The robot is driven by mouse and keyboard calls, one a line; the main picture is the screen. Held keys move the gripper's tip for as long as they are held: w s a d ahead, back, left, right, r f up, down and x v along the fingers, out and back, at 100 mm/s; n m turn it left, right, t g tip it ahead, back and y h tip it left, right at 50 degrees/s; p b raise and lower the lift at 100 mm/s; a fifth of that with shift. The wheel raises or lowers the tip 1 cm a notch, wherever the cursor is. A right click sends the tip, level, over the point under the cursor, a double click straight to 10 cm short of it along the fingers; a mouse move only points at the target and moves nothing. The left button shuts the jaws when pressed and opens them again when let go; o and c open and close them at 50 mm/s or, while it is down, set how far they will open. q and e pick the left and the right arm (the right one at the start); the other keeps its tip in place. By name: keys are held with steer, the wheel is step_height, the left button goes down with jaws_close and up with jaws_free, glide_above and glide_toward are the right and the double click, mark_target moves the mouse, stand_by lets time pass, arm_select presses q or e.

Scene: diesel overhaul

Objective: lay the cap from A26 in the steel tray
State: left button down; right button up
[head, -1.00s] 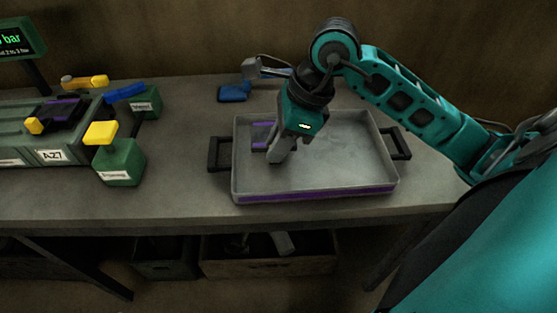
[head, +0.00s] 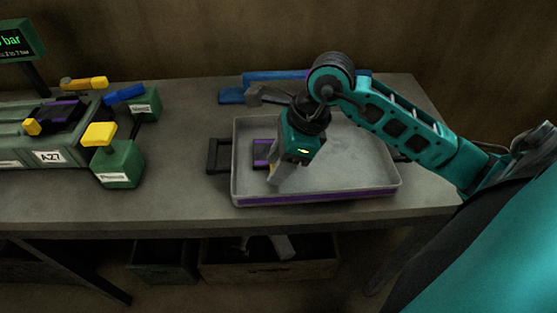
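The steel tray (head: 345,186) is a shallow grey tray with a purple stripe on its front and dark side handles, in the middle of the head view. A dark cap with purple edges (head: 261,153) is in the left part of the tray area. My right gripper (head: 273,176) points down over the tray, its fingers against the cap's right side. It appears shut on the cap; the far finger is hidden. I cannot tell whether the cap touches the tray floor. My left gripper is not in view. No label A26 shows.
At left, a green fixture labelled A27 (head: 49,157) holds a similar dark part (head: 58,113). Green blocks with a yellow top (head: 99,134) and a blue top (head: 124,94) stand beside it. Blue items (head: 231,96) lie behind the tray. The tray's right half is clear.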

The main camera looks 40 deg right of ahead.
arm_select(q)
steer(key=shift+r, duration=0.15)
arm_select(e)
steer(key=shift+o, duration=0.3)
steer(key=shift+r, duration=0.15)
steer(key=shift+d+r, duration=0.1)
steer(key=shift+r, duration=0.2)
arm_select(q)
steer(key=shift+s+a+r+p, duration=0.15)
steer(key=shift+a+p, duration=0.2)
steer(key=shift+p, duration=0.4)
arm_select(e)
steer(key=v, duration=1.1)
steer(key=shift+r, duration=0.15)
steer(key=shift+s, duration=0.1)
